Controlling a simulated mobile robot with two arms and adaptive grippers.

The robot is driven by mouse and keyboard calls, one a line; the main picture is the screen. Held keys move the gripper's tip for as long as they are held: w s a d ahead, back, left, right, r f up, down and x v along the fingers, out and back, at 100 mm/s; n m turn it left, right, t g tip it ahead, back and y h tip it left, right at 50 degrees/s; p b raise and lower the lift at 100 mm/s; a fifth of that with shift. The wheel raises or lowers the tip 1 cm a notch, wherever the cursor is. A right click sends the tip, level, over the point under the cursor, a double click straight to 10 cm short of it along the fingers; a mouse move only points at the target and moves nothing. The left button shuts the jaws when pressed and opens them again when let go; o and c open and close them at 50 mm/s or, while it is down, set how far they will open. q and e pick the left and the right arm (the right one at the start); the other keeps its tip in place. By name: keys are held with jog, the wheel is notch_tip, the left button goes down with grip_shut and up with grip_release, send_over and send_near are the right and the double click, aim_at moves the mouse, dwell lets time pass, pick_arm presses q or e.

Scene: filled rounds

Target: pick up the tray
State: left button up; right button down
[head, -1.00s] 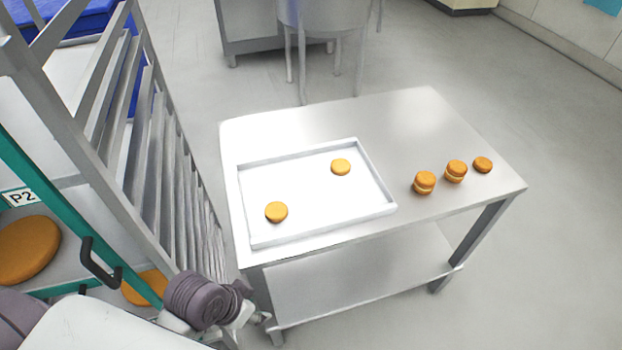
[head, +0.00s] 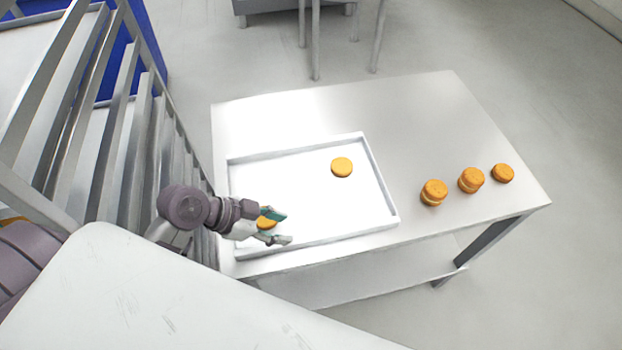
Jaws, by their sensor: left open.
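A white rectangular tray (head: 300,195) with a low rim lies flat on the metal table (head: 420,110). One orange round (head: 342,167) sits in its upper right part. A second orange round (head: 265,223) sits near its left front corner, partly hidden by my gripper. My left gripper (head: 283,227) is open over the tray's left front part, with its fingers around or just above that second round. I cannot tell whether they touch it. My right gripper is not in view.
Three orange filled rounds or stacks (head: 471,180) stand on the table right of the tray. A metal rack (head: 125,135) stands close on the left, beside my arm. The table's back right area is bare.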

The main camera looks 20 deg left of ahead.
aim_at(317, 237)
pick_arm(q)
jog(key=x, duration=0.3)
jog(key=p+x, duration=0.1)
jog(key=x, duration=0.1)
jog(key=shift+s+d+f, duration=0.15)
jog(key=shift+s+d, duration=0.15)
jog(key=shift+d, duration=0.2)
jog(key=shift+w+d+f, duration=0.15)
jog(key=shift+w+f, duration=0.1)
jog(key=shift+f, duration=0.05)
jog(key=shift+w+d+f+p, duration=0.55)
jog(key=shift+w+d+p, duration=0.1)
jog(key=shift+d+p, duration=0.1)
jog(key=shift+x, duration=1.2)
jog(key=shift+w+d+f+p, duration=0.15)
jog(key=shift+f+p, duration=0.15)
jog(key=shift+f, duration=0.1)
jog(key=shift+c, duration=0.4)
jog(key=c, duration=0.8)
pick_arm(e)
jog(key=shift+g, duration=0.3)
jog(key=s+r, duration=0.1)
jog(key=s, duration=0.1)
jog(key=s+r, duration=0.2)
